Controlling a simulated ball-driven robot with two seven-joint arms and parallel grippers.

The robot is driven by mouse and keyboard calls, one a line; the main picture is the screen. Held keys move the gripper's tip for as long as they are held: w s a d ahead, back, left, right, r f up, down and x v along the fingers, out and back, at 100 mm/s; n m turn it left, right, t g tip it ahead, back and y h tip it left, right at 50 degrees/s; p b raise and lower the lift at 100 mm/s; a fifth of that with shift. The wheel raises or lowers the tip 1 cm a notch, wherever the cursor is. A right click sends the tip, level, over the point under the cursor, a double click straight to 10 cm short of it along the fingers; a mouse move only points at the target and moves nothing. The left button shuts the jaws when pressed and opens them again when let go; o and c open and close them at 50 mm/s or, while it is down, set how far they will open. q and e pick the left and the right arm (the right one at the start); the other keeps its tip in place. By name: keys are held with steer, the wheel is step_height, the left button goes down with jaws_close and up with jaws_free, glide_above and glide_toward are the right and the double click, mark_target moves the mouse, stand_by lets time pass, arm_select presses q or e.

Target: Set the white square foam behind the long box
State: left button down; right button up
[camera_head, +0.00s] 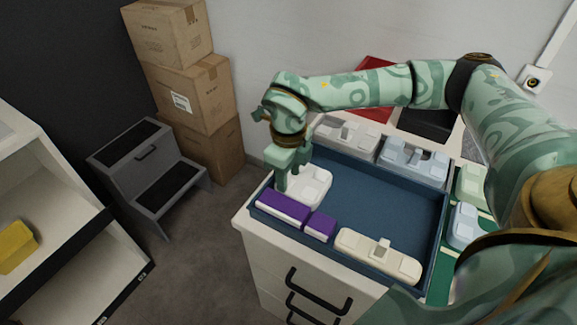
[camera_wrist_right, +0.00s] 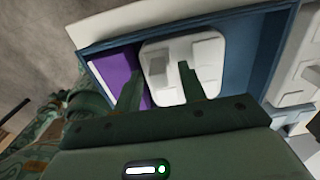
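The white square foam (camera_head: 312,186) lies in the left part of the blue tray, beside the long purple box (camera_head: 283,207) at the tray's front left. My right gripper (camera_head: 288,180) is over the foam's left side, pointing down. In the right wrist view, the foam (camera_wrist_right: 205,62) lies under its fingers (camera_wrist_right: 160,72). The fingers stand apart, one on each side of a raised block on the foam, with small gaps visible. The long box (camera_wrist_right: 117,72) is just left of the foam there. My left gripper is out of view.
A short purple box (camera_head: 321,225) and a cream foam piece (camera_head: 365,252) line the front of the blue tray (camera_head: 441,215). The tray's middle is bare. Grey (camera_head: 345,134) and pale blue (camera_head: 413,160) pieces stand behind it. Cartons (camera_head: 205,95) and a step stool (camera_head: 150,170) stand left.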

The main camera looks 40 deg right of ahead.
arm_select(q)
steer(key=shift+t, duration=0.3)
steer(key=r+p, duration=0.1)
steer(key=p, duration=0.1)
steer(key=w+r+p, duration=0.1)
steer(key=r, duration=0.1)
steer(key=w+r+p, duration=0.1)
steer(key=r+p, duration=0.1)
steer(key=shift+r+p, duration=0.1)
steer(key=shift+p, duration=0.25)
arm_select(e)
step_height(320, 180, up, 16)
steer(key=shift+r, duration=0.15)
